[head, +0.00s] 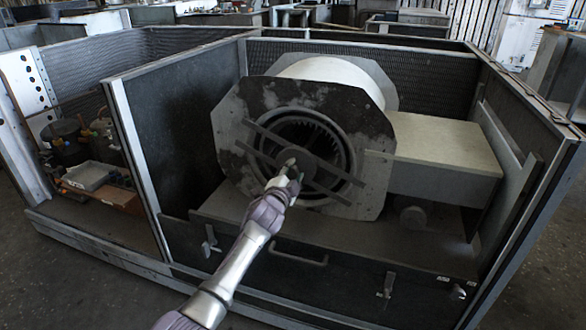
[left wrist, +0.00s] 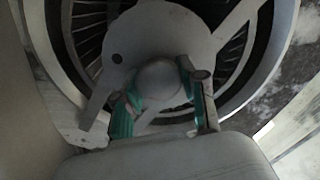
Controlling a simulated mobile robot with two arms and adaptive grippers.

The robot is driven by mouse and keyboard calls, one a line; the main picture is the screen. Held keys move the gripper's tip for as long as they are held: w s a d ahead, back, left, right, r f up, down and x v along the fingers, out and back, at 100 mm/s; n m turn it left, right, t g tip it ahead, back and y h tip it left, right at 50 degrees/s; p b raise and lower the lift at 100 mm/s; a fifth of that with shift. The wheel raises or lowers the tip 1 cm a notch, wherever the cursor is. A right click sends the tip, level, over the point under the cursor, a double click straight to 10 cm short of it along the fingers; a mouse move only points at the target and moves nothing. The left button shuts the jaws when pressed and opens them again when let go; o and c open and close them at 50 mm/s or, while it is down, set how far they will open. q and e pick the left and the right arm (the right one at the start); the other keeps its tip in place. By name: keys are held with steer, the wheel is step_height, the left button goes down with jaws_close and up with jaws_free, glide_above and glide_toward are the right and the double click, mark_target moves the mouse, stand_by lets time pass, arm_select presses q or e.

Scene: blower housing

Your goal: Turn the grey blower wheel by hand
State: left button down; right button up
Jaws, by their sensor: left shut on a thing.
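The grey blower wheel (head: 322,139) sits inside the round opening of the blower housing (head: 235,125), its ring of vanes showing behind crossing bars. In the left wrist view the dark vanes (left wrist: 90,30) curve around a pale hub plate (left wrist: 160,35) with a rounded knob (left wrist: 158,80) at its middle. My left gripper (head: 290,170) is at the hub in front of the opening. In the left wrist view its green-padded fingers (left wrist: 160,98) are on both sides of the knob, shut on it. My right gripper is not in view.
The housing stands in an open metal cabinet with a left wall (head: 145,150) and a right wall (head: 540,170). A pale box-shaped duct (head: 440,145) joins the housing at right. A drawer-like front panel with a handle (head: 298,257) lies below. Small parts (head: 90,175) fill the left bay.

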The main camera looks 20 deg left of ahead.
arm_select(q)
steer(key=m, duration=0.3)
steer(key=shift+w+r, duration=0.1)
steer(key=shift+r, duration=0.2)
steer(key=m, duration=0.4)
steer(key=shift+m, duration=0.3)
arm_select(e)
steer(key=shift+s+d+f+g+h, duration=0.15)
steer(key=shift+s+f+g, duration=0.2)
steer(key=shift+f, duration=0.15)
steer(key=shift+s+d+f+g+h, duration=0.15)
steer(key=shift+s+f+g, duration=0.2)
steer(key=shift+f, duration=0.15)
arm_select(q)
steer(key=shift+f, duration=0.1)
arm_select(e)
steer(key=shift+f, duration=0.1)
arm_select(q)
steer(key=c, duration=0.9)
jaws_free()
steer(key=shift+o, duration=1.3)
steer(key=shift+f, duration=0.25)
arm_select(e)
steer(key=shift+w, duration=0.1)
